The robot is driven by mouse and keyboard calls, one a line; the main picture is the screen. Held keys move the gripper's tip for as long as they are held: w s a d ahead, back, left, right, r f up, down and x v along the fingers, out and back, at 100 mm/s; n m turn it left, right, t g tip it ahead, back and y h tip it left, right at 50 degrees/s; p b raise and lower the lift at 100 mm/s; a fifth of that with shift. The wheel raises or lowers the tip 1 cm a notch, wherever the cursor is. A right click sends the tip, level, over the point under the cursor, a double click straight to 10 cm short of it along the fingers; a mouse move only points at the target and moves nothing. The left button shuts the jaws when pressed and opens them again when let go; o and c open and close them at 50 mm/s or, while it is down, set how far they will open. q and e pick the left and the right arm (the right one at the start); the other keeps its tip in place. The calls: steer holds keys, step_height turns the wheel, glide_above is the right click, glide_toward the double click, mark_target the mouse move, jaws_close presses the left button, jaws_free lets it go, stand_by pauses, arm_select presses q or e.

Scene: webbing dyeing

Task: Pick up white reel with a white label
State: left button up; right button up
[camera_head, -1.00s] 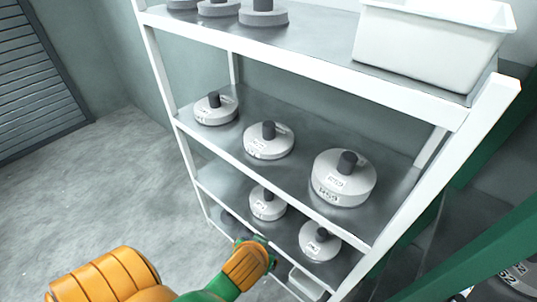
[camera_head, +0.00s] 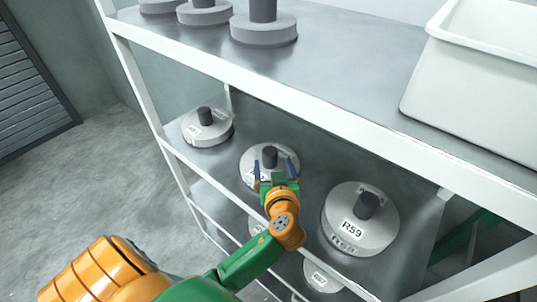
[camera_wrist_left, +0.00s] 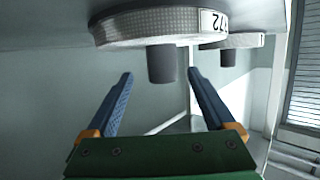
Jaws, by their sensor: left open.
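Several white reels with dark hubs and white labels stand on the shelves. The middle reel (camera_head: 262,153) on the middle shelf is behind my left gripper (camera_head: 273,166), which partly hides it. My left gripper is open, its two blue fingers apart on either side of this reel's dark hub in the picture. In the left wrist view the reel (camera_wrist_left: 150,27) appears upside down, with a label ending in "72". Its hub (camera_wrist_left: 162,64) shows between the fingertips (camera_wrist_left: 160,76), with no visible contact. My right gripper is not in view.
A reel marked R59 (camera_head: 345,232) stands to the right and another reel (camera_head: 206,130) to the left. The upper shelf (camera_head: 330,92) overhangs them, carrying grey reels (camera_head: 264,28) and a white bin (camera_head: 480,75). More reels sit on the lower shelf, partly hidden.

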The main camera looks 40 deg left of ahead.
mark_target(271, 160)
arm_select(q)
steer(key=shift+w+a+r+y+p, duration=0.3)
steer(key=shift+w+a+p, duration=0.1)
steer(key=shift+a+p, duration=0.2)
steer(key=shift+w+a+f, duration=0.7)
steer(key=shift+w+a, duration=0.05)
steer(key=shift+w, duration=0.05)
steer(key=shift+w+a+f, duration=0.15)
steer(key=shift+w+f, duration=0.05)
steer(key=shift+c, duration=0.4)
steer(key=shift+s+d+r, duration=0.2)
steer(key=shift+s+d, duration=0.05)
steer(key=c, duration=1.1)
jaws_close()
steer(key=shift+w+a, duration=0.1)
steer(key=shift+w, duration=0.05)
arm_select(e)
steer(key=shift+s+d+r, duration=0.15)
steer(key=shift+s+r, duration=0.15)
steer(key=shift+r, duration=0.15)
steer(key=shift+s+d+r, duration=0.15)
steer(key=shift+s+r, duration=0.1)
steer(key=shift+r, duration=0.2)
